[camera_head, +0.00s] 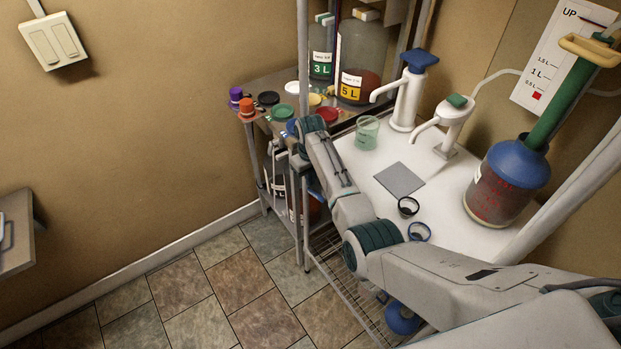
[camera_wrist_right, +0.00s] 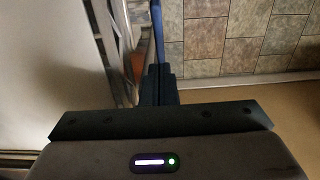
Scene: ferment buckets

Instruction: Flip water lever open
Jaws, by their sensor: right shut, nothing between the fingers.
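My right arm reaches across the white counter to the shelf unit on its left. The right gripper (camera_head: 296,158) points down by the shelf's near edge, partly hidden by the wrist. In the right wrist view its dark fingers (camera_wrist_right: 158,85) are shut and empty, with a long blue strip (camera_wrist_right: 158,32) just beyond the tips; I cannot tell whether it is the lever. On the counter stand a white dispenser with a blue top (camera_head: 419,60) and a white tap with a green top (camera_head: 457,101). No label shows which is the water lever. My left gripper is out of view.
A green-tinted beaker (camera_head: 367,133), a grey square pad (camera_head: 399,180) and a blue-lidded jar (camera_head: 503,185) stand on the counter (camera_head: 455,195). Coloured lids and large bottles (camera_head: 361,60) crowd the metal shelf. The tiled floor (camera_head: 215,290) is clear on the left.

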